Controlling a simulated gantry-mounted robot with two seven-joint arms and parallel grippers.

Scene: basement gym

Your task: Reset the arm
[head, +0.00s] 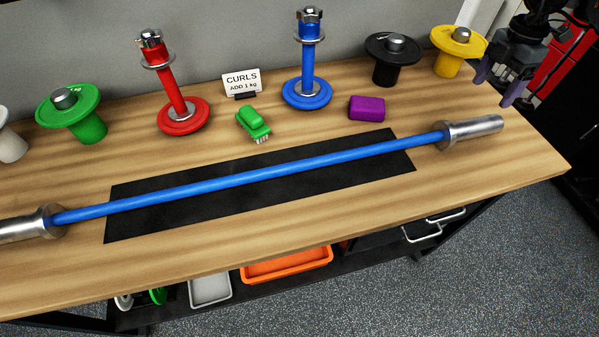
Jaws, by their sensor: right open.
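My right gripper (497,88) is at the upper right, above the right end of the wooden bench (300,240). Its two purplish fingers are apart and nothing is between them. It is to the right of the yellow weight (457,62) and above and behind the right end of the blue barbell (270,178). It appears clear of both. My left gripper is not in the head view.
The barbell lies across a black mat (120,222). Behind it stand a green weight (85,125), red post (172,90), blue post (308,65) and black weight (385,72). A sign (242,82), green brush (252,123) and purple block (367,108) are between.

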